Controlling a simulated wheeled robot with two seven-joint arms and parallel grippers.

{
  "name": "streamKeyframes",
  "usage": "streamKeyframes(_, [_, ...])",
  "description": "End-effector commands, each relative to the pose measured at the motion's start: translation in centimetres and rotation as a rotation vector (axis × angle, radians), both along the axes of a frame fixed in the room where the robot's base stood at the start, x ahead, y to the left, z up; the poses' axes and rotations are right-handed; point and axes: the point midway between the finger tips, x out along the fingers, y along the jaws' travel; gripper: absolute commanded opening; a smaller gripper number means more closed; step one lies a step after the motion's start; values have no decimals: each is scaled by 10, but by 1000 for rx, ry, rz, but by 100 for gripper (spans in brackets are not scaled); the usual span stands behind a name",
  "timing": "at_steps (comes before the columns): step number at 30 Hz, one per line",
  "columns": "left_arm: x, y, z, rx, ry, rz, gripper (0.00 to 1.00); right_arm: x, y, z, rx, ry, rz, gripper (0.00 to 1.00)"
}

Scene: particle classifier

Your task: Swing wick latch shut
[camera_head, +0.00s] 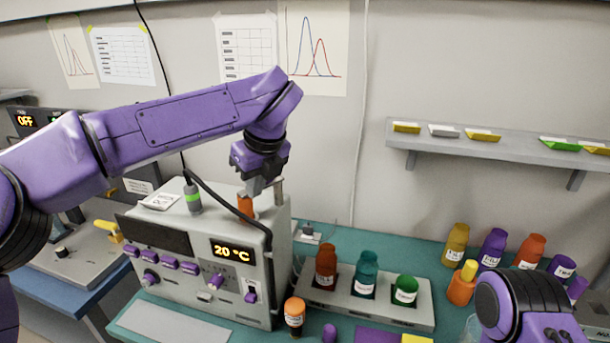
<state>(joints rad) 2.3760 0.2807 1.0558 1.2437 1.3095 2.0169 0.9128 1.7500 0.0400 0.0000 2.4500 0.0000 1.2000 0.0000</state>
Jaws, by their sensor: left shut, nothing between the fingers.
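The particle classifier (240,291) is a grey box with purple knobs and a lit "20 °C" display. My left gripper (256,188) is shut and empty at the top of the box, pointing down. An orange part (246,205) stands on the box top just below and beside the fingers. A small grey post (279,192) stands just right of them. I cannot tell which of these is the wick latch, or whether the fingers touch either one. My right arm shows at the bottom right, with its gripper out of view.
More bottles (492,247) stand at right below a wall shelf (500,145).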

Motion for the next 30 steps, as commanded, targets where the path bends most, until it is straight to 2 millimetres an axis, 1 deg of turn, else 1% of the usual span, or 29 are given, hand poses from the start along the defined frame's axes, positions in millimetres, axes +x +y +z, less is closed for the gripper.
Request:
streamKeyframes(14, [-1, -1, -2, 1, 4, 1, 0, 0, 0, -1, 0, 0, 0, 43])
streamKeyframes(17, [-5, -8, -3, 2, 3, -1, 0, 0, 0, -5, 0, 0, 0, 43])
streamKeyframes(21, [-19, -27, -3, 3, -1, 2, 0, 0, 0, -14, 0, 0, 0, 43])
streamKeyframes(22, [-22, -31, 0, 3, -3, 4, 0, 0, 0, -14, 0, 0, 0, 43])
streamKeyframes(24, [-26, -34, 22, 2, -7, 7, 0, 0, 0, -14, 1, 1, 0, 43])
streamKeyframes(30, [-37, -50, 66, 1, -5, 3, 0, 0, 0, -12, 0, 0, 0, 43])
